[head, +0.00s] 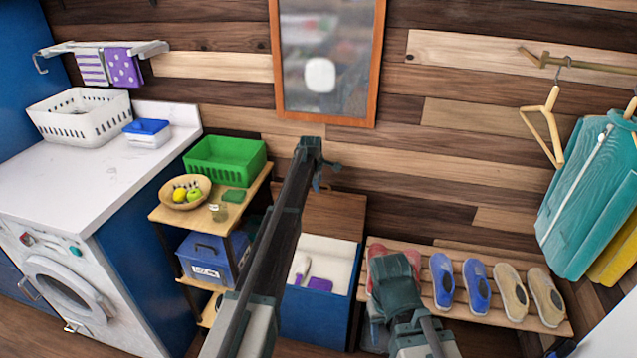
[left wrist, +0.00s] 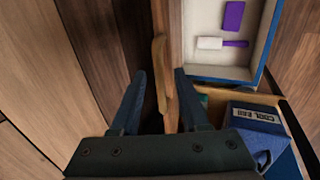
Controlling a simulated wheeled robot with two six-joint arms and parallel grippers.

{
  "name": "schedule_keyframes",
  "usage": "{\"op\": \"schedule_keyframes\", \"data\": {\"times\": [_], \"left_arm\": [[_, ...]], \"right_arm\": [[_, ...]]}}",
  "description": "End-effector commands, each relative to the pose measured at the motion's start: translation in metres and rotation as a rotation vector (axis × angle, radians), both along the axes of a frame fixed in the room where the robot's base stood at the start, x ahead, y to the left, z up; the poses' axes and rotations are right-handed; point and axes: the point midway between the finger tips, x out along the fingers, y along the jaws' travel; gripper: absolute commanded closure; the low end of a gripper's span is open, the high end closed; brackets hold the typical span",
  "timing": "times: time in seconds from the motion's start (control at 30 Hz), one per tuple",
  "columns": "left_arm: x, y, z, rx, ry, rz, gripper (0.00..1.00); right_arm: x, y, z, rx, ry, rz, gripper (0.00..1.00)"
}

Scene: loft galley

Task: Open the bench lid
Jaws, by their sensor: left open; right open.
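The bench (head: 318,325) is a blue box with a pale lining, seen below the mirror in the head view. Its wooden lid (head: 338,213) stands raised at the back, close to the wall, and the inside is exposed. A purple item (head: 320,284) and a white-headed brush (head: 301,266) lie inside. My left gripper (head: 322,176) is open by the lid's upper edge. In the left wrist view the lid's edge (left wrist: 161,85) shows edge-on between its spread fingers; contact cannot be told. My right gripper (head: 385,310) is open and empty in front of the shoe rack.
A shelf (head: 168,214) with a green basket (head: 225,160), a fruit bowl (head: 185,192) and a blue cool box (head: 212,258) stands left of the bench. A shoe rack (head: 520,322) with several shoes stands to the right. The mirror (head: 325,60) hangs above.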

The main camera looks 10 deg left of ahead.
Motion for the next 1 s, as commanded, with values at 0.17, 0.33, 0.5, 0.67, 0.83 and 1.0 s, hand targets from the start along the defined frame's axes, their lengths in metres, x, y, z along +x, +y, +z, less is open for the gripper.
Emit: {"op": "schedule_keyframes", "data": {"times": [0.17, 0.33, 0.5, 0.67, 0.83, 1.0], "left_arm": [[-0.012, 0.0, 0.03, 0.0, 0.0, 0.0, 0.55], [-0.023, 0.001, 0.056, 0.0, 0.0, 0.0, 0.55], [-0.035, 0.001, 0.082, 0.0, 0.0, 0.0, 0.55], [-0.044, 0.001, 0.103, -0.001, -0.001, 0.0, 0.55], [-0.049, 0.001, 0.111, -0.001, -0.001, 0.0, 0.55], [-0.049, 0.001, 0.11, -0.001, -0.001, 0.0, 0.55]], "right_arm": [[0.0, 0.0, 0.03, 0.0, 0.0, 0.0, 0.5], [0.0, 0.0, 0.056, 0.0, 0.0, -0.001, 0.5], [0.0, 0.0, 0.082, 0.0, 0.0, -0.001, 0.5], [0.0, 0.0, 0.103, 0.0, 0.0, 0.0, 0.5], [0.0, 0.0, 0.111, 0.0, 0.0, 0.0, 0.5], [0.0, 0.0, 0.11, 0.0, 0.0, 0.0, 0.5]]}}
